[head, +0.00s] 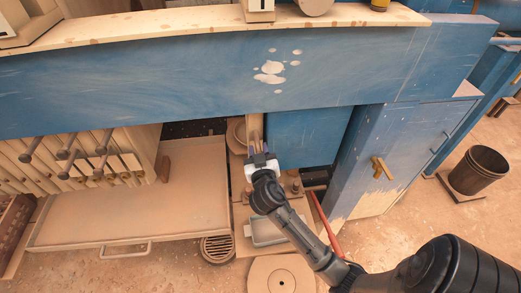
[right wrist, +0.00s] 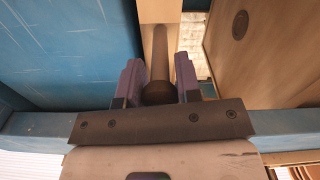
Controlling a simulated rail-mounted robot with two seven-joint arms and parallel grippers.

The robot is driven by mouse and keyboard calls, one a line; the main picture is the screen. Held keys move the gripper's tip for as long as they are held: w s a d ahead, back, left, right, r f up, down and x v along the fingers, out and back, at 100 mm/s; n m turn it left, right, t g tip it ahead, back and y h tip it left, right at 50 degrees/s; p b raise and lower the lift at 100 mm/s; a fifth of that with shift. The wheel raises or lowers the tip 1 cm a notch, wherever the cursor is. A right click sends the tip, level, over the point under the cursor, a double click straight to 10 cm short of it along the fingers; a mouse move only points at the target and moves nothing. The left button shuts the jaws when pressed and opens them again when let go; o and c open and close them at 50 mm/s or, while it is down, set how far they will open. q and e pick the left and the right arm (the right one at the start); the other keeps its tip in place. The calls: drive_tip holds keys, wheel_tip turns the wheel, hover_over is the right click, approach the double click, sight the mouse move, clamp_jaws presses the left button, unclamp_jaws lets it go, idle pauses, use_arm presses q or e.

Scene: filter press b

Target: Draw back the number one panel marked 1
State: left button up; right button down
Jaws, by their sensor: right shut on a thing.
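My right gripper (head: 260,159) is below the blue beam, at a pale wooden panel edge (head: 255,128). In the right wrist view its two purple-grey fingers (right wrist: 158,80) are closed on a dark round-ended handle (right wrist: 158,93). The handle's shaft runs away from the fingers to a narrow pale wooden panel (right wrist: 160,10). No number 1 can be read on this panel in either view. Several other pale panels (head: 95,160) with dark peg handles (head: 68,153) stand in a row at the left. My left gripper is not in view.
A blue beam (head: 180,80) crosses above. A blue cabinet (head: 385,145) with a brass handle stands right of my right arm. A wide wooden tray (head: 185,205) lies left of the gripper. A grey dish (head: 267,231) and a red rod (head: 327,225) are below. A bin (head: 478,172) stands far right.

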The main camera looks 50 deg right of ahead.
drive_tip(key=shift+d, duration=0.1)
drive_tip(key=c, duration=0.8)
unclamp_jaws()
drive_tip(key=shift+s, duration=0.15)
drive_tip(key=shift+s+a, duration=0.15)
drive_tip(key=shift+a, duration=0.1)
drive_tip(key=b+v, duration=0.1)
drive_tip(key=v, duration=1.2)
drive_tip(key=shift+b, duration=0.3)
